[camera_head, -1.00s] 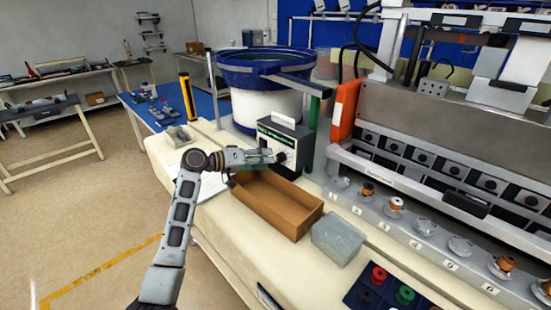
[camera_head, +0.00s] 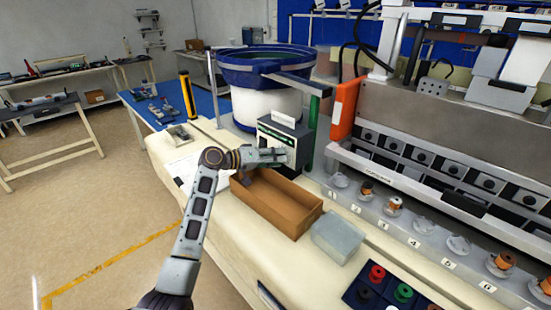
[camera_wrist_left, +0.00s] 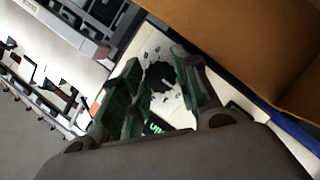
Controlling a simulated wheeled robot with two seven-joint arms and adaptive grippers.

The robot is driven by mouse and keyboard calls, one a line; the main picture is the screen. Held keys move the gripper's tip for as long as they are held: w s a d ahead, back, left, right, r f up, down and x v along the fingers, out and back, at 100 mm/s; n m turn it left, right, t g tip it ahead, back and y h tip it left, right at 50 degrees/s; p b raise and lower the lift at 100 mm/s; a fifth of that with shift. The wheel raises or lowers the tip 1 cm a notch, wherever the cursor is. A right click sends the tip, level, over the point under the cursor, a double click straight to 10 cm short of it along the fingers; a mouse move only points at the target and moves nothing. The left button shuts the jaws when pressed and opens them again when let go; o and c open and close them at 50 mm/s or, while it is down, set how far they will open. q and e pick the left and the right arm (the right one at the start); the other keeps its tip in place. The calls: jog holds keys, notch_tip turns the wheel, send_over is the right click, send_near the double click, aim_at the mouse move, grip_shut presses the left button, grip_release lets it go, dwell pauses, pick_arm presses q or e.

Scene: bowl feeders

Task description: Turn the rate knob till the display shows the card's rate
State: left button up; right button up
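The feeder's control box (camera_head: 268,141) stands below the blue bowl, with a small white card (camera_head: 284,117) on its top; the card's writing is too small to read. My left gripper (camera_head: 284,155) is at the front of the box and hides part of it. In the left wrist view, the black rate knob (camera_wrist_left: 162,77) sits on the pale panel, between the two green-padded fingers of my left gripper (camera_wrist_left: 158,62). Gaps show on both sides of the knob. The lit green display (camera_wrist_left: 155,128) is partly covered by a finger, and its digits are unreadable. My right gripper is out of view.
An open brown box (camera_head: 305,222) lies just below my left gripper, and its wall fills the wrist view's upper right. A grey block (camera_head: 337,237) is beside it. The blue bowl feeder (camera_head: 262,68) rises behind. A machine with numbered spool places (camera_head: 415,244) stands right.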

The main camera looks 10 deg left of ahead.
pick_arm(q)
jog(key=shift+c, duration=1.1)
